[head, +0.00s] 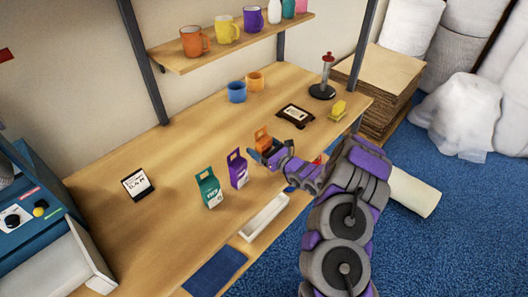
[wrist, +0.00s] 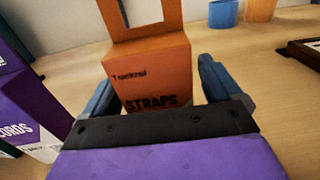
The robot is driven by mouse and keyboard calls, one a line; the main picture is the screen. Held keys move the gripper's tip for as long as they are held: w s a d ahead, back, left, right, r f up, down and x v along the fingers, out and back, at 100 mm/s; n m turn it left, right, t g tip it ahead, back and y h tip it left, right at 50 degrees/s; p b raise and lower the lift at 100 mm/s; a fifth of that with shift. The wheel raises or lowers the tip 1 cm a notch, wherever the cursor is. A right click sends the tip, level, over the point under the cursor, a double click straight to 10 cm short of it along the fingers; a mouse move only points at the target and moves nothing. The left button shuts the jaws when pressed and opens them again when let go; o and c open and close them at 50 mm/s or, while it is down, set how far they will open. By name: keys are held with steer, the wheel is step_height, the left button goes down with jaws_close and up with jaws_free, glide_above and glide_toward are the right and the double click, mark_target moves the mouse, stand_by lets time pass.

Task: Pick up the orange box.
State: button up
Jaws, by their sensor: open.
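The orange box (head: 262,137) stands upright on the wooden table, with a handle cut-out at its top. In the wrist view the orange box (wrist: 155,72) bears the word "STRAPS" and stands between the two blue fingers of my gripper (wrist: 168,92). In the head view my gripper (head: 265,156) is at the box's near side and hides its lower part. The fingers are open, with a gap visible on the right side of the box. I cannot tell whether the left finger touches it.
A purple box (head: 238,169) stands close left of the orange one, and a green box (head: 209,188) stands beyond it. It also shows in the wrist view as a purple carton (wrist: 25,105). Blue (head: 236,92) and orange cups (head: 255,81) stand behind. A dark tray (head: 295,115) lies to the right.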

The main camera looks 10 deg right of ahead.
steer(key=c, duration=1.1)
